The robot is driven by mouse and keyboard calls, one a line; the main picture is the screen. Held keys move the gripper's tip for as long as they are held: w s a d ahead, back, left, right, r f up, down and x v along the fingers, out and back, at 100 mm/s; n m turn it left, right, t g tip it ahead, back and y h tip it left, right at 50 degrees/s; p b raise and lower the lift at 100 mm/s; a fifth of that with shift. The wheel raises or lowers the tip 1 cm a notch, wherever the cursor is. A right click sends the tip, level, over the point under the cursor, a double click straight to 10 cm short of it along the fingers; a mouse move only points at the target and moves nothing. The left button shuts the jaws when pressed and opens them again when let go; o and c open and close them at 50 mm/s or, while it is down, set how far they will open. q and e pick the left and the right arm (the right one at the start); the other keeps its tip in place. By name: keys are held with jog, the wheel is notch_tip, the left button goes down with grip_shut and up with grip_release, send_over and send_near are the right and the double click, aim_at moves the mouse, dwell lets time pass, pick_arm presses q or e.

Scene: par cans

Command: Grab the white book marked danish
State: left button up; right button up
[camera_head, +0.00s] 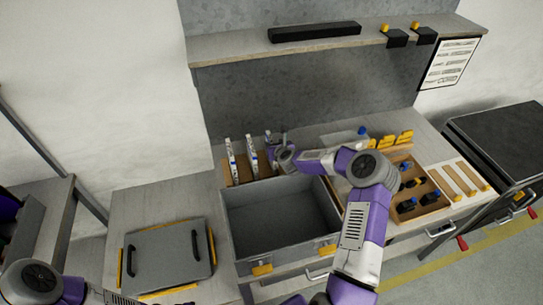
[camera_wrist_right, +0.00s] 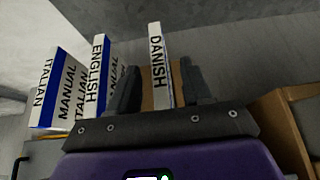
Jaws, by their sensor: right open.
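The white book marked DANISH (camera_wrist_right: 158,62) stands upright in the right wrist view, spine towards me, with a brown panel behind it. My right gripper (camera_wrist_right: 160,75) is open, with one finger on each side of this book; gaps show beside it, so it is not clasped. In the head view my right gripper (camera_head: 283,152) is at the right end of the book row, behind the grey box. Left of it in the wrist view stand a white-and-blue ENGLISH book (camera_wrist_right: 100,70) and an ITALIAN book (camera_wrist_right: 58,88). My left arm shows at the lower left, its gripper out of sight.
The open grey box (camera_head: 277,243) stands in front of the books. A grey lid with black handles (camera_head: 168,252) lies on the left. A wooden tray (camera_head: 432,206) with dark items is on the right. A shelf (camera_head: 230,48) hangs above.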

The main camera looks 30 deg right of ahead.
jog(key=shift+x, duration=1.45)
jog(key=shift+a, duration=0.1)
grip_shut()
jog(key=shift+r, duration=0.1)
